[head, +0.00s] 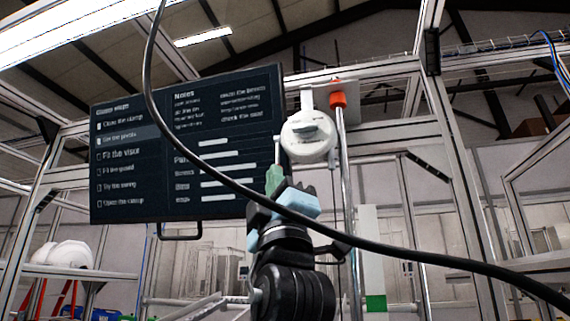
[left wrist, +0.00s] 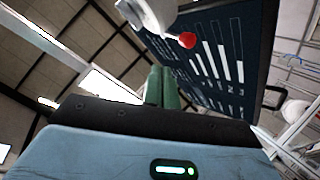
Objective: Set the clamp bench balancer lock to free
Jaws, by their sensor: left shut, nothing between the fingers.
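The balancer (head: 308,137) is a white round housing hanging from the bench frame in the head view, right of the dark screen. In the left wrist view the white housing (left wrist: 150,12) is at the top, with a red knob (left wrist: 187,40) on a short stem beside it. The lock's setting cannot be read. My left gripper (head: 274,178) points up just below and left of the housing. Its green fingers (left wrist: 163,86) are together and empty, with a visible gap to the red knob. My right gripper is not in view.
A dark screen (head: 180,150) with a task list and notes stands behind my left gripper. A black cable (head: 220,181) crosses in front of the arm. An orange piece (head: 338,99) tops a metal pole (head: 350,200). White helmet shells (head: 70,255) sit on a shelf at left.

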